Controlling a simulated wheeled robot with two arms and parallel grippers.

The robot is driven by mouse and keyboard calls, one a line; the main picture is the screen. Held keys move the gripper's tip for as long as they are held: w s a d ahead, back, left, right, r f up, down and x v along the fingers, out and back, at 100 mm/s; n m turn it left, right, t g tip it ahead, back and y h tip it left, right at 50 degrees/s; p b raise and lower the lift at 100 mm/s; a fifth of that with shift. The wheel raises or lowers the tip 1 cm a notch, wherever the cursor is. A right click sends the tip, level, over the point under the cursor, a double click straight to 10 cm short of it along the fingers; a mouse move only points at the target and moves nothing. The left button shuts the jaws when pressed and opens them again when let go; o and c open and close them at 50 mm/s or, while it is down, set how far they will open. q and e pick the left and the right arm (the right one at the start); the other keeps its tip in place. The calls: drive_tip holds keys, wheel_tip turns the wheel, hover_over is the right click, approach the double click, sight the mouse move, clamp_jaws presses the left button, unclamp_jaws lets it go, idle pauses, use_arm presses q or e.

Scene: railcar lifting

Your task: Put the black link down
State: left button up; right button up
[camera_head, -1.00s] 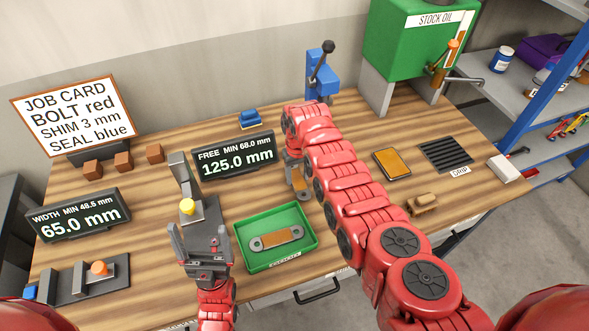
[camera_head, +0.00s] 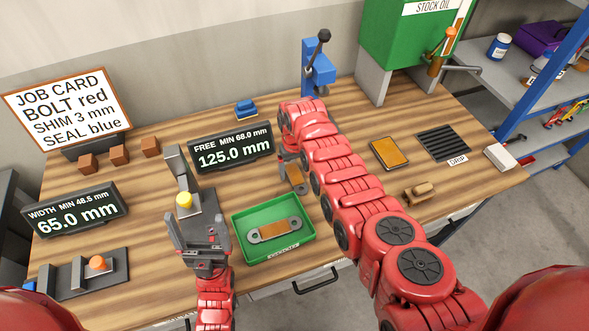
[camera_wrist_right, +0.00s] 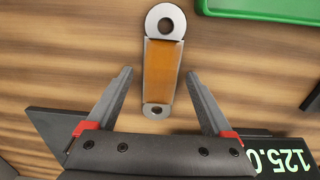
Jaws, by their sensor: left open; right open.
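No wholly black link shows. One link (camera_wrist_right: 164,65) has grey ring ends and an orange-brown middle and lies on the wooden table; in the head view it is partly hidden beside my right gripper (camera_head: 291,168). In the right wrist view my right gripper (camera_wrist_right: 159,74) is open, with its fingers on either side of this link and gaps to both. A similar link (camera_head: 273,231) lies in the green tray (camera_head: 308,240). My left gripper (camera_head: 197,228) is open, left of the tray and in front of a dark fixture with a yellow knob (camera_head: 184,200).
Two displays stand nearby, reading 125.0 mm (camera_head: 233,151) and 65.0 mm (camera_head: 78,213). A blue lever device (camera_head: 318,72) and a green stock oil tank (camera_head: 405,35) stand at the back. An orange pad (camera_head: 389,152) and a drip grate (camera_head: 444,147) lie right of my right arm.

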sight(295, 173)
drive_tip(key=shift+r+p, duration=0.35)
drive_tip(key=shift+r, duration=0.15)
wheel_tip(295, 173, up, 11)
drive_tip(key=p, duration=0.5)
